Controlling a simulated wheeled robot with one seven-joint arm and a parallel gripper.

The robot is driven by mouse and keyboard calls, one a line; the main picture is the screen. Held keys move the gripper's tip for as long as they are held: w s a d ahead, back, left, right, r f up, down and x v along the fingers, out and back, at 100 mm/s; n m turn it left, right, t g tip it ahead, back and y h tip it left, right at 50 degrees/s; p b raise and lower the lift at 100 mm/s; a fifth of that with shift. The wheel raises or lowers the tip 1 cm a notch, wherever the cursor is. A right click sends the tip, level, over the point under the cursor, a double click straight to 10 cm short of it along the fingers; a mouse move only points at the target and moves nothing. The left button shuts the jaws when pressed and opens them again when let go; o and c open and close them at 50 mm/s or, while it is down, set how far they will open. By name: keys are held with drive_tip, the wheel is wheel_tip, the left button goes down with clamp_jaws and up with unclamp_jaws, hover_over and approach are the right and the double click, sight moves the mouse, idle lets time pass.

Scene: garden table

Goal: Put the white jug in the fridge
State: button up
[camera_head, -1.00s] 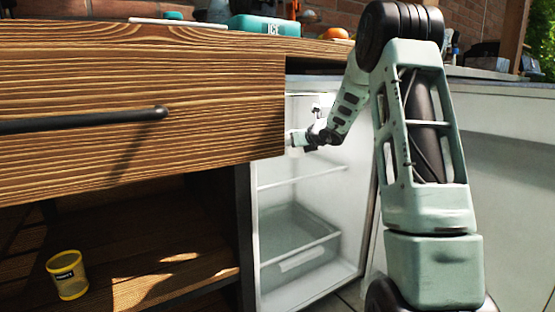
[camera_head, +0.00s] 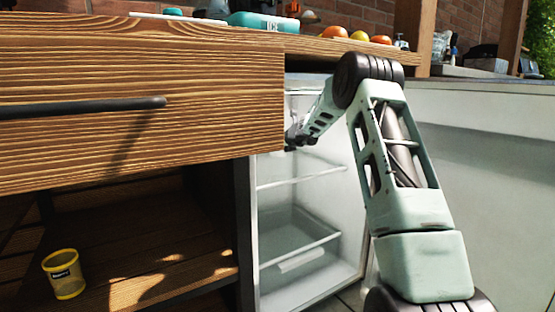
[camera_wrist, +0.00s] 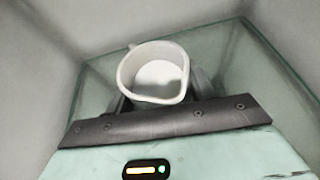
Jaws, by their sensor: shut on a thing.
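The white jug (camera_wrist: 156,74) shows in the wrist view, seen from above with its mouth open and looking empty. My gripper (camera_wrist: 160,92) is shut on it, with a dark finger on either side. The jug is over a greenish glass shelf (camera_wrist: 235,70) inside the fridge. I cannot tell whether its base touches the shelf. In the head view the open fridge (camera_head: 340,215) has pale walls, a shelf and a clear bin low down. My arm reaches into its upper part. The jug and fingertips are hidden behind the wooden drawer front there.
The wooden drawer front (camera_head: 130,120) with a dark handle stands just left of the fridge opening. A yellow cup (camera_head: 64,275) is on the low shelf at left. A teal box (camera_head: 262,22) and several orange and yellow fruits (camera_head: 359,36) are on the tabletop above.

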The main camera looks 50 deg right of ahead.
sight(278, 154)
drive_tip(key=shift+w+f+b, duration=0.1)
drive_tip(key=shift+f+b, duration=1.6)
drive_tip(key=shift+f, duration=0.45)
drive_tip(key=shift+w, duration=0.1)
drive_tip(key=o, duration=1.2)
